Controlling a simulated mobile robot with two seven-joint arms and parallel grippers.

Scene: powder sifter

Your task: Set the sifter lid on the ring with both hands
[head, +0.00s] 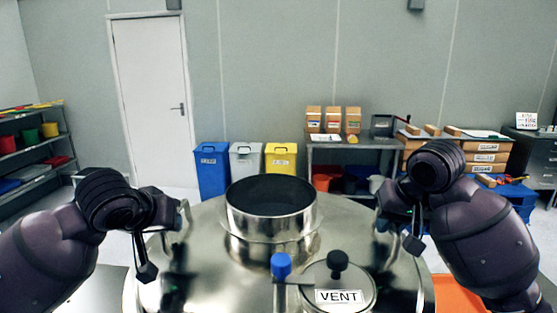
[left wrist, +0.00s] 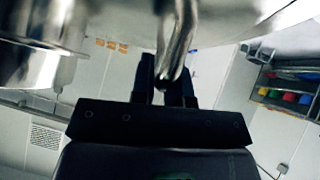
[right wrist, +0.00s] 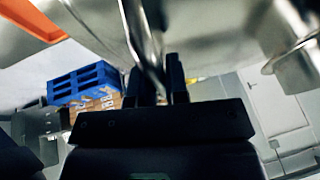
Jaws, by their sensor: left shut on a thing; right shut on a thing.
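The sifter lid (head: 205,250) is a wide shiny steel dome in the lower middle of the head view. It has an open round collar (head: 270,205), a cap marked VENT (head: 338,290) and a blue knob (head: 281,265). My left gripper (head: 178,216) is shut on the lid's left handle, a bent metal bar (left wrist: 172,38) that runs between the fingers (left wrist: 166,82) in the left wrist view. My right gripper (head: 384,212) is shut on the right handle, which shows in the right wrist view (right wrist: 143,38). The ring is not visible; I cannot tell whether the lid touches it.
Blue, grey and yellow bins (head: 280,162) stand by the back wall. A bench with boxes (head: 333,121) is behind the lid. A shelf with buckets (head: 30,140) is at left. An orange surface (head: 458,293) shows at lower right.

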